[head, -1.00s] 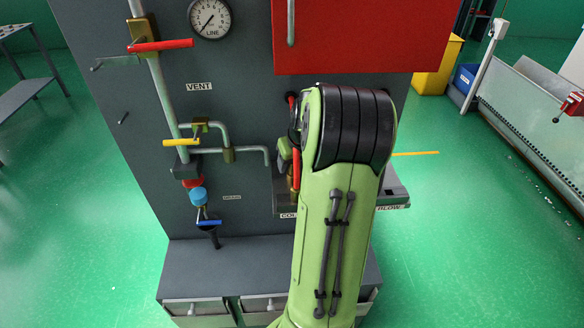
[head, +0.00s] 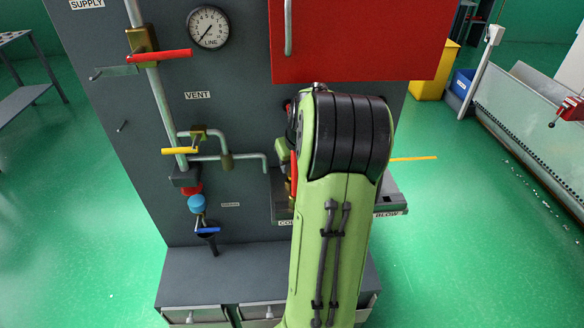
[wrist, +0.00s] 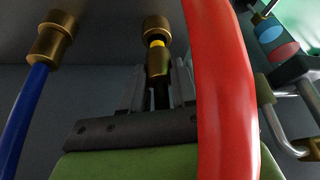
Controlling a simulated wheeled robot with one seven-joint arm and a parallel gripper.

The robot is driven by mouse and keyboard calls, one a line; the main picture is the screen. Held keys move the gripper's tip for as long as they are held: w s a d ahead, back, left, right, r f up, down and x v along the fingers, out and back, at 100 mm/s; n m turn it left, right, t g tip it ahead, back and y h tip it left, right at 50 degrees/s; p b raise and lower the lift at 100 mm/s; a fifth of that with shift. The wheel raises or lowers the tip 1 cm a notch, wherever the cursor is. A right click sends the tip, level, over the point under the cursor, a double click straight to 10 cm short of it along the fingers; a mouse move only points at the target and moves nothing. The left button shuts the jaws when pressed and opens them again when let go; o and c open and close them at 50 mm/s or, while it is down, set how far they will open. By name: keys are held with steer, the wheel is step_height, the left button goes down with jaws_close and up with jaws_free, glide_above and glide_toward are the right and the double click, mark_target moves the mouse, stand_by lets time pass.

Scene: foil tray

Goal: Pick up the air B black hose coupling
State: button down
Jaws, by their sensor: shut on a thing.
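In the wrist view, my gripper (wrist: 160,82) has its two grey fingers on either side of a brass hose coupling (wrist: 157,64) and is shut on it. Black hose shows below the coupling, between the fingers. Above it is a yellow band, then a brass fitting (wrist: 156,25) on the dark panel; the coupling appears in line with this fitting. In the head view, my arm hides the gripper and the coupling.
A thick red hose (wrist: 222,90) crosses close in front of the wrist camera, right of my gripper. A blue hose (wrist: 24,115) with a brass coupling (wrist: 53,38) hangs at left. Pipes and valves (head: 197,150) stand left of my arm. A red cabinet (head: 365,40) is above.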

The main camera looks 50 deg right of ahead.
step_height(320, 180, up, 2)
steer(key=w+a, duration=0.3)
steer(key=a, duration=0.5)
steer(key=w+a, duration=0.3)
steer(key=a, duration=0.6)
step_height(320, 180, up, 5)
steer(key=p, duration=0.3)
steer(key=shift+f+p, duration=0.2)
steer(key=shift+p, duration=0.1)
